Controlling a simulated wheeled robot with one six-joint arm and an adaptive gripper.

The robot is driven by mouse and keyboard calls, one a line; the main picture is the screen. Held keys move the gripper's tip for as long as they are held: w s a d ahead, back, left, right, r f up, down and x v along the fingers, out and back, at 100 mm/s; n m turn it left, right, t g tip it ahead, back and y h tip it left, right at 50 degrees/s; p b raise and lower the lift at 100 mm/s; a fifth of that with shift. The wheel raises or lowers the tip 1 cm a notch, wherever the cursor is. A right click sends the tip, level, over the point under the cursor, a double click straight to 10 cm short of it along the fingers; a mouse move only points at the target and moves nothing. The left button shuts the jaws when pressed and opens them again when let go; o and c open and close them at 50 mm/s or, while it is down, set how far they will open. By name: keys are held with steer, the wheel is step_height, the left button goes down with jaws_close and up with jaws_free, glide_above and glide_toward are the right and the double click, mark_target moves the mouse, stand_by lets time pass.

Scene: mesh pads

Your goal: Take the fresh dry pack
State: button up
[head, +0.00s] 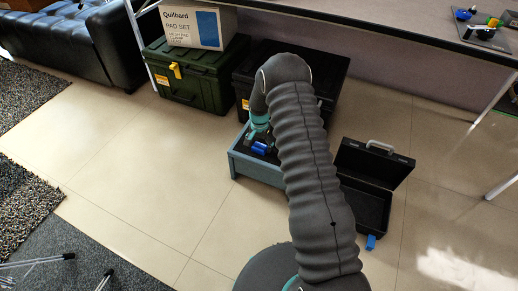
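My gripper (257,136) is at the end of my grey sleeved arm, below a teal wrist ring. It points down into a low blue-grey open box (236,163) on the floor. A small bright blue item (260,148) shows right beside the fingers. I cannot tell whether the fingers touch it or whether it is a pack. My arm hides the right part of the box and most of its inside. The fingers are too small and dark to show whether they are open or shut. No pack can be clearly made out as fresh or dry.
A white carton (190,27) marked "Quilbard PAD SET" stands on a green chest (205,76). A black chest (327,72) stands behind the box.

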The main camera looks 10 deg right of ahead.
steer(key=c, duration=0.9)
steer(key=shift+o, duration=0.2)
